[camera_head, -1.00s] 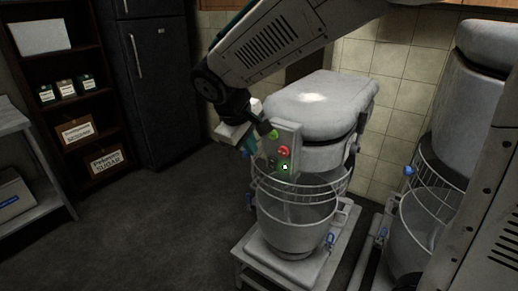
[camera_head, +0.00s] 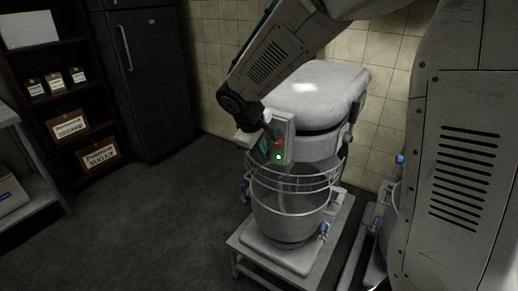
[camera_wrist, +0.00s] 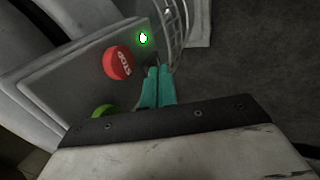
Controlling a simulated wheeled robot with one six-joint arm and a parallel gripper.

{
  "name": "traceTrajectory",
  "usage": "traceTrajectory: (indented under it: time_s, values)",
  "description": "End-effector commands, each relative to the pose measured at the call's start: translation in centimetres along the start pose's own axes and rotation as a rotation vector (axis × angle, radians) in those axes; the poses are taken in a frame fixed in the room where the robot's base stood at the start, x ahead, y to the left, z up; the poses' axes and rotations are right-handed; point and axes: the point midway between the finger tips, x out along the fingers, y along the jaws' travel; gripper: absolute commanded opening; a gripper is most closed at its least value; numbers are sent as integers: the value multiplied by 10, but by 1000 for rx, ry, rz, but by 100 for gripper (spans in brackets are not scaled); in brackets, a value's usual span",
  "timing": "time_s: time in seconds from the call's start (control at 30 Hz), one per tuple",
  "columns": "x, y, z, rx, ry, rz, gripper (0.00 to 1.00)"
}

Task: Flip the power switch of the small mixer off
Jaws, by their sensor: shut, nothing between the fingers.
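The small mixer (camera_head: 318,88) stands in the middle of the head view, with a grey control panel (camera_head: 288,130) on its side. A green light (camera_head: 278,156) glows on the panel, below a red button (camera_head: 278,143). In the wrist view, the panel (camera_wrist: 70,80) shows the red STOP button (camera_wrist: 119,63), a green button (camera_wrist: 103,110) and the lit green light (camera_wrist: 143,38). My gripper (camera_wrist: 159,72) is shut and empty, its teal fingertips close to the panel beside the STOP button. Contact cannot be told. The power switch is not clearly visible near the fingertips.
A wire guard and bowl (camera_head: 290,212) sit below the panel on a low white stand (camera_head: 275,258). A dark fridge (camera_head: 145,75) and a shelf with boxes (camera_head: 75,128) are at the left. The floor (camera_head: 150,225) between is clear.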

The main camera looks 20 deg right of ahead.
Motion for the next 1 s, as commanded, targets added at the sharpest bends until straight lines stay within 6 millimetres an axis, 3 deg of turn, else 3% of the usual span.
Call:
traceTrajectory:
  time_s: [0.53, 1.0]
  values:
    - [0, 7, 0, 0, 1, 1, 0]
    - [-14, 14, 0, 0, 0, 0, 0]
